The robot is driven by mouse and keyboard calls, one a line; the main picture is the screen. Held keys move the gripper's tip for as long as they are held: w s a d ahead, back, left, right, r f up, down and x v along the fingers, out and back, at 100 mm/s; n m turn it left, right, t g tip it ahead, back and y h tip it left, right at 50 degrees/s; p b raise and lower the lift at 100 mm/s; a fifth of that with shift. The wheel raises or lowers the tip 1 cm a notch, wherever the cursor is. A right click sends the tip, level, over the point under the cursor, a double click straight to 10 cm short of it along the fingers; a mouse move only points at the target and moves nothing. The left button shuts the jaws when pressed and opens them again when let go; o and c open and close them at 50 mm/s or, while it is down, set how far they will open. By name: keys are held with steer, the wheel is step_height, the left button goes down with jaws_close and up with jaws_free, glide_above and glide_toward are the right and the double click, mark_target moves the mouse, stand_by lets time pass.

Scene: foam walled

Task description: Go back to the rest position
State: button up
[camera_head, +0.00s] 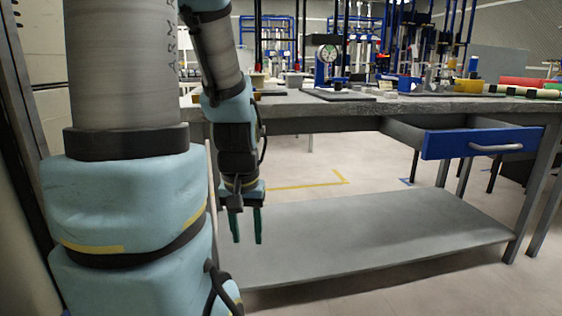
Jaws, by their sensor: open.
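My gripper (246,226) hangs pointing down, left of the picture's middle, in front of the left end of the workbench (330,118). Its two dark green fingers are apart, with nothing between them. Its tips are below the bench top and appear over the left part of the lower shelf (380,235). My arm's thick blue and grey links fill the left side of the view and hide what is behind them.
A drawer with a blue front (480,142) stands open at the bench's right. The lower shelf looks bare. Floor shows in front of the bench.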

step_height(320, 180, up, 31)
steer(key=p, duration=2.9)
steer(key=shift+w+d+f, duration=0.15)
steer(key=shift+d+f, duration=0.05)
